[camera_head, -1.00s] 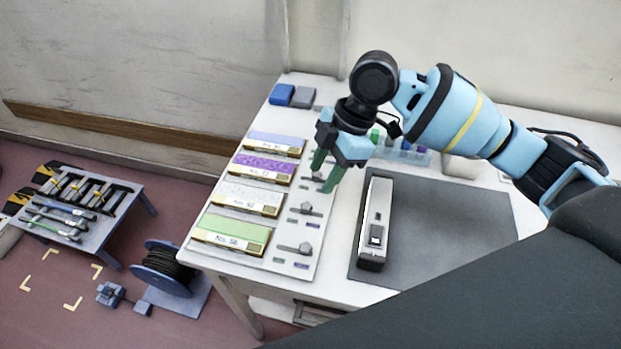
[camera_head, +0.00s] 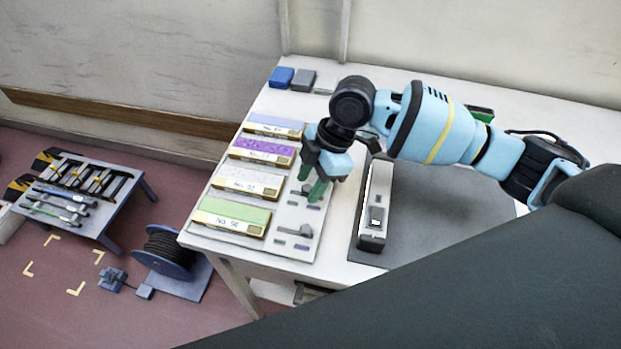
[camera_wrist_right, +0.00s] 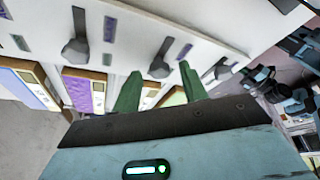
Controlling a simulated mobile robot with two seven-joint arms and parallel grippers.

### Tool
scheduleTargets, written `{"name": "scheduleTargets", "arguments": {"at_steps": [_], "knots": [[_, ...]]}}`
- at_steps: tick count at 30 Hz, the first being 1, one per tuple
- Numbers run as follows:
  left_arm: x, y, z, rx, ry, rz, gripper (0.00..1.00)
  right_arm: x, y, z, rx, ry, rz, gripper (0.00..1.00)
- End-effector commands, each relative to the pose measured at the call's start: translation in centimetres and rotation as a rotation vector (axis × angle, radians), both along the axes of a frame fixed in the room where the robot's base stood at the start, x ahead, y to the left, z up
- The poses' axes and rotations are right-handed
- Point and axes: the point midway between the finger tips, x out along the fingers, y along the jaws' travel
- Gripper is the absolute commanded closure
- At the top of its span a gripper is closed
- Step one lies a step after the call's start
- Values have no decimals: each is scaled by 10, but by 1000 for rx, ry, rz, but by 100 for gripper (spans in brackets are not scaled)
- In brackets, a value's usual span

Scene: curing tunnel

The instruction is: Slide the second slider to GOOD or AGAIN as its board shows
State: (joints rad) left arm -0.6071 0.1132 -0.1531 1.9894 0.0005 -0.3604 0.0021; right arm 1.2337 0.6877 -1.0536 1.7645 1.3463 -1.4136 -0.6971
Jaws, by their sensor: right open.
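Four boards with numbered labels lie in a row along the table's left edge: green (camera_head: 232,212), whitish (camera_head: 247,182), purple speckled (camera_head: 262,152) and blue (camera_head: 274,126). Beside them is a white strip of sliders. The front slider (camera_head: 301,230) shows clear, with a dark green and a purple mark in front of it. My right gripper (camera_head: 311,187) is open, low over the strip level with the whitish board, largely covering the slider there. In the right wrist view, a grey slider knob (camera_wrist_right: 160,68) shows between and beyond the green fingertips; contact cannot be told. My left gripper is not in view.
A long grey device (camera_head: 376,205) stands on a dark mat (camera_head: 440,215) just right of the strip. Blue and grey blocks (camera_head: 282,77) sit at the back. A tool rack (camera_head: 75,190) and a cable reel (camera_head: 168,252) are on the floor at left.

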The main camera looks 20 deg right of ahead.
Motion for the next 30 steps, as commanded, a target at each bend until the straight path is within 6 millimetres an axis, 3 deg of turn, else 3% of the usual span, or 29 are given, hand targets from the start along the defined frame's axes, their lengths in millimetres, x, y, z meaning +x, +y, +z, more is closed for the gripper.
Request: {"name": "scheduleTargets", "arguments": {"at_steps": [6, 16, 30], "knots": [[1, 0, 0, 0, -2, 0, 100, 0, 0, 0, 0, 0, 0, 58], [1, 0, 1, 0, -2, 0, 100, 0, 0, 0, 1, 0, 0, 100], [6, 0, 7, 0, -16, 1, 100, 0, 1, 2, 2, 0, 0, 100]]}}
